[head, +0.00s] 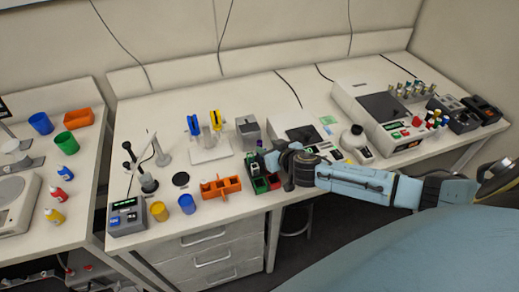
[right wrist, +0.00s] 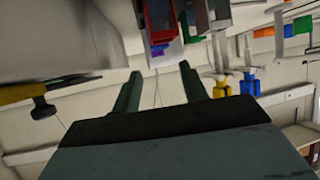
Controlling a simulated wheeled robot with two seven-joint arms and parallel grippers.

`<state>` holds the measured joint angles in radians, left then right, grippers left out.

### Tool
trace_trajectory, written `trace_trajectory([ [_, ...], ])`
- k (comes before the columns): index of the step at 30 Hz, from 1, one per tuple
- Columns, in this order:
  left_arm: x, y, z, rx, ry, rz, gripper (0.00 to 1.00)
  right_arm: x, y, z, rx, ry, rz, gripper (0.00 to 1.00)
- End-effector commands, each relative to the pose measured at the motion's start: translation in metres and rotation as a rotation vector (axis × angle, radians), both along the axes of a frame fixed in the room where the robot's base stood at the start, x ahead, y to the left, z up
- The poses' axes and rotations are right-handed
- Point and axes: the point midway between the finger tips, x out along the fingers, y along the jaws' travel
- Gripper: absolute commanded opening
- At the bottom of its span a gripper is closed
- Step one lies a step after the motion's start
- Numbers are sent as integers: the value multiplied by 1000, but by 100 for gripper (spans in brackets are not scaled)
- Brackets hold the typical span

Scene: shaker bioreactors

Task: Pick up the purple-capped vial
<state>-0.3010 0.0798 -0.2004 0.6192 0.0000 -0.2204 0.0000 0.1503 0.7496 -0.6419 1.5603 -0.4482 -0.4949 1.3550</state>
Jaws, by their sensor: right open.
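My right gripper (head: 272,160) is at the small green rack (head: 257,186) and red rack (head: 274,182) near the table's front edge, and partly covers them. In the right wrist view its two fingers (right wrist: 158,78) are apart with nothing between them. A small purple patch (right wrist: 161,48) shows just beyond the fingertips there, beside a red box-like part (right wrist: 159,18). My left gripper is not in view.
An orange divided rack (head: 221,188) stands left of the green rack, with a blue cup (head: 187,204) and yellow cup (head: 159,211) beyond. A grey block (head: 248,131) and a stand with blue and yellow pipettes (head: 210,155) are behind. Instruments (head: 398,128) fill the right side.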

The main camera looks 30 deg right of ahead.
Motion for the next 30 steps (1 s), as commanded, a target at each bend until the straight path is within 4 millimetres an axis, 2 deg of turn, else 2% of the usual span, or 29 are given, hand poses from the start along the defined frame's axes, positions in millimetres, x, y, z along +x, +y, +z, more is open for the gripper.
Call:
trace_trajectory([
  [15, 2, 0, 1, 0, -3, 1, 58, 43, -4, -24, 0, -1, 0, 43],
  [24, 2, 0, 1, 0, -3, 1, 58, 45, -4, -25, 0, 0, 0, 43],
  [30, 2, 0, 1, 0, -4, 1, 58, 45, -4, -25, 0, 0, -1, 18],
])
